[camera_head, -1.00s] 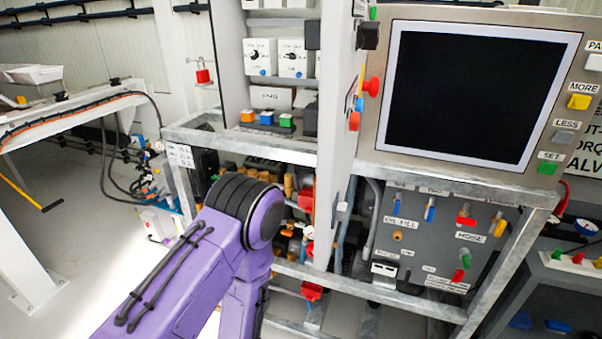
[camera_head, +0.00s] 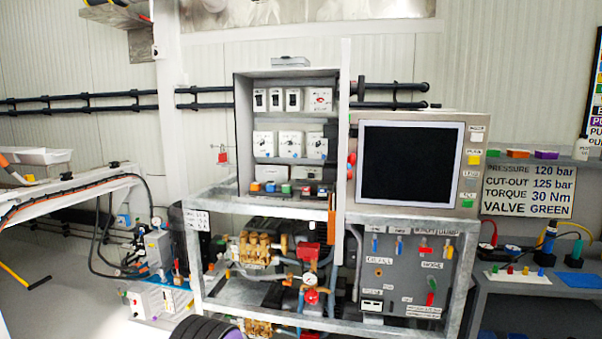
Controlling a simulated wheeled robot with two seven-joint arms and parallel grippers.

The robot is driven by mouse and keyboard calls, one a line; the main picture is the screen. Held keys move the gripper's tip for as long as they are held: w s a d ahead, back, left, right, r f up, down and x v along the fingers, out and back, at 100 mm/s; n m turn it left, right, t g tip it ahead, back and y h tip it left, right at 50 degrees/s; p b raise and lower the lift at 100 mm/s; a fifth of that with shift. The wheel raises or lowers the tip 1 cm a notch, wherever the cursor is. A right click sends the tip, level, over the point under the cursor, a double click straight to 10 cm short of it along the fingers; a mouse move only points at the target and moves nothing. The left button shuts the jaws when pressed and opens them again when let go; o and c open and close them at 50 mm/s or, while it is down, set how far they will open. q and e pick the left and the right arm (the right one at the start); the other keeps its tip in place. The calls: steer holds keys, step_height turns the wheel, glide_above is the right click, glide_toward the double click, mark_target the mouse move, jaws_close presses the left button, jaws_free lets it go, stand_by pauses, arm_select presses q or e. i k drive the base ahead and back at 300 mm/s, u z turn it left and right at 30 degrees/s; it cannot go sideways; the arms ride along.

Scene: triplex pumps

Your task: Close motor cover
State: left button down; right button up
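An open grey cabinet (camera_head: 244,135) stands on the metal frame, with switches and buttons on its shelves. Its door (camera_head: 343,130) stands open on the right side, seen nearly edge-on as a tall, thin pale panel. I take this door for the motor cover; no label confirms it. Part of one of my purple arms with a black ribbed joint shows at the bottom edge, well below the cabinet. Neither gripper is in view.
A control panel with a dark screen (camera_head: 411,163) stands right of the door. Brass pump parts (camera_head: 256,249) and a red valve (camera_head: 312,296) sit below the cabinet. A side shelf (camera_head: 525,282) with tools is at right. Floor shows at left.

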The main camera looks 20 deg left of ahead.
mark_target(299, 172)
steer(key=u, duration=0.65)
steer(key=i, duration=1.1)
steer(key=z, duration=0.35)
